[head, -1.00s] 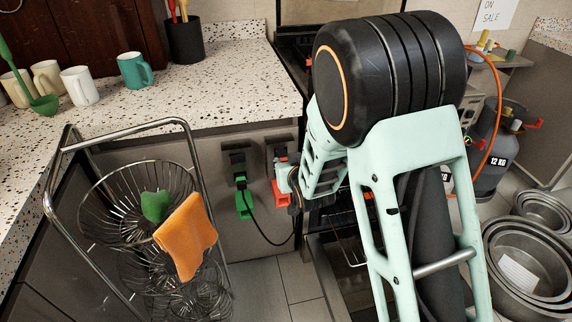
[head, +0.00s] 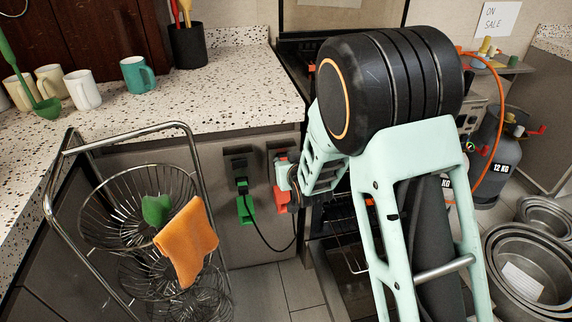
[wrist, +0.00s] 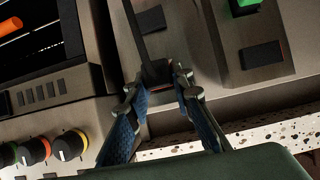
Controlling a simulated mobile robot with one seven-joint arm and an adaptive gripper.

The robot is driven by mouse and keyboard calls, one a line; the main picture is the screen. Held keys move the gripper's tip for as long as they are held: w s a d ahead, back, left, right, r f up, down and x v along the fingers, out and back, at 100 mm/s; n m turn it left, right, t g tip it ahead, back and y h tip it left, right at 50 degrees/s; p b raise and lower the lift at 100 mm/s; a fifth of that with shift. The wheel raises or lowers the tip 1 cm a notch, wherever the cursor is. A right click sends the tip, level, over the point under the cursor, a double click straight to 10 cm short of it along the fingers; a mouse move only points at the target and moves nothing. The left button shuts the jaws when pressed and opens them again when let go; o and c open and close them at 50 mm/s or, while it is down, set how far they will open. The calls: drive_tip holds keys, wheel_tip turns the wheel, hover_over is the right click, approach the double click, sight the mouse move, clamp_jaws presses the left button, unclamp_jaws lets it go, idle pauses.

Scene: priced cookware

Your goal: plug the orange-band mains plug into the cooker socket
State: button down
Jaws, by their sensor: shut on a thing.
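My gripper (wrist: 156,82) is shut on a dark plug with reddish edges (wrist: 157,70); a dark strip like a cord runs up from it in the wrist view. In the head view my gripper (head: 294,186) is at the right-hand wall outlet (head: 276,151) below the worktop, beside a red-orange part (head: 281,196). Whether the plug's pins are in the outlet is hidden. No distinct orange band can be made out. The left-hand outlet (head: 239,159) has a green plug-like piece (head: 246,208) at its lower end; it also shows in the wrist view (wrist: 244,6).
A black cord (head: 267,245) loops below the outlets. A wire basket stand (head: 135,200) with an orange cloth (head: 187,241) stands left. The cooker (head: 335,235) is close on the right, partly behind my arm.

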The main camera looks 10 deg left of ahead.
drive_tip(key=shift+w+a, duration=0.15)
drive_tip(key=shift+w, duration=0.1)
drive_tip(key=c, duration=1.6)
unclamp_jaws()
drive_tip(key=shift+r, duration=0.1)
drive_tip(key=v, duration=1.2)
